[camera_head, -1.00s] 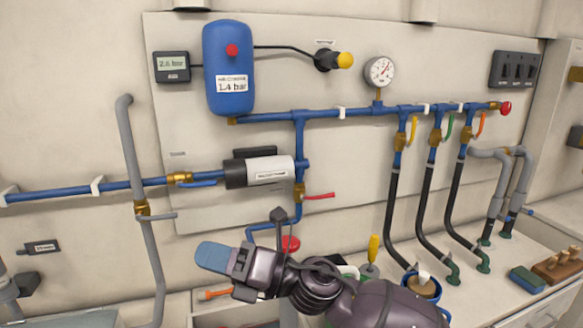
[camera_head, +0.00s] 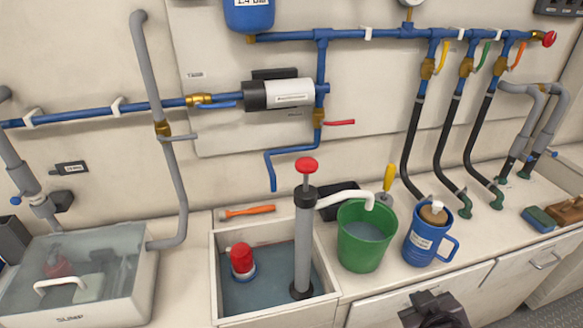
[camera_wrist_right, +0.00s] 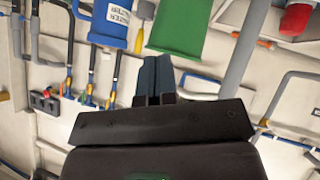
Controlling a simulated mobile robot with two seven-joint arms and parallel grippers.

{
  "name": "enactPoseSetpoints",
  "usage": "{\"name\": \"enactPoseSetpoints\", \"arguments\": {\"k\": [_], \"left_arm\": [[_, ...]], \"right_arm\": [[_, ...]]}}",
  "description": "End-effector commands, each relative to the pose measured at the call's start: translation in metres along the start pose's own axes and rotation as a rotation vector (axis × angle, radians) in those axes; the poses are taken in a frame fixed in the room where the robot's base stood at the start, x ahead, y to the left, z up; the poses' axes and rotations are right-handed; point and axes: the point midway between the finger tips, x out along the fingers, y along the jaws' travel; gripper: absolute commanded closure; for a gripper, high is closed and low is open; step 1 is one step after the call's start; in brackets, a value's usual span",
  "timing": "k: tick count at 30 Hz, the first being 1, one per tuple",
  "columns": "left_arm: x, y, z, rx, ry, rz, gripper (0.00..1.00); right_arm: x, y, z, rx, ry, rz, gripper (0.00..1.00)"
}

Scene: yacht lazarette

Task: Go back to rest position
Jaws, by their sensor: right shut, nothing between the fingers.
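My right gripper (camera_wrist_right: 152,62) shows in the right wrist view with its two blue fingers closed together and nothing between them. In that view it is in front of the workbench and pipes, which appear upside down, with the green bucket (camera_wrist_right: 178,28) and the blue jug (camera_wrist_right: 112,22) beyond it. In the head view only a dark part of my arm shows at the bottom edge, right of centre, in front of the cabinet; its fingers are not visible there. My left gripper is in neither view.
The bench holds a sump box (camera_head: 75,290), a basin with a hand pump (camera_head: 304,245) and a red-topped float (camera_head: 242,262), the green bucket (camera_head: 365,240), the blue jug (camera_head: 425,240) and a sponge (camera_head: 538,219). Pipes and valves line the wall behind.

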Motion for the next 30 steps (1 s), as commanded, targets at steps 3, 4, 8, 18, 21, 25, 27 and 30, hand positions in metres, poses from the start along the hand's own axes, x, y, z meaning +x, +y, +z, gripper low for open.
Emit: {"name": "enactPoseSetpoints", "arguments": {"k": [3, 4, 8, 18, 21, 25, 27, 30], "left_arm": [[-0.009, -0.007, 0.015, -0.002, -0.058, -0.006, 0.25], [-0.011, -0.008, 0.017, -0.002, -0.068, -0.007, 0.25], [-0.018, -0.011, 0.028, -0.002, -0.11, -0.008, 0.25], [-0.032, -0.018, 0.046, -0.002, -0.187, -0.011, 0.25], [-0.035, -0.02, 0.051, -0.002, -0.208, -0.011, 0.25], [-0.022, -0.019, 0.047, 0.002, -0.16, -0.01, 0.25], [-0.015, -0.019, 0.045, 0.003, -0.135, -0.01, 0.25], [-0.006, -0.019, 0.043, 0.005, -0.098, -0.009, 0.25]], "right_arm": [[-0.022, 0.001, 0.055, 0.114, -0.191, -0.038, 1.0], [-0.027, 0.001, 0.064, 0.134, -0.226, -0.045, 1.0], [-0.047, 0.0, 0.099, 0.208, -0.357, -0.071, 1.0], [-0.096, -0.005, 0.158, 0.341, -0.605, -0.116, 1.0], [-0.111, -0.007, 0.172, 0.375, -0.671, -0.127, 1.0], [-0.095, -0.008, 0.171, 0.369, -0.614, -0.119, 1.0], [-0.088, -0.009, 0.172, 0.368, -0.588, -0.115, 1.0], [-0.079, -0.01, 0.173, 0.368, -0.551, -0.109, 1.0]]}}
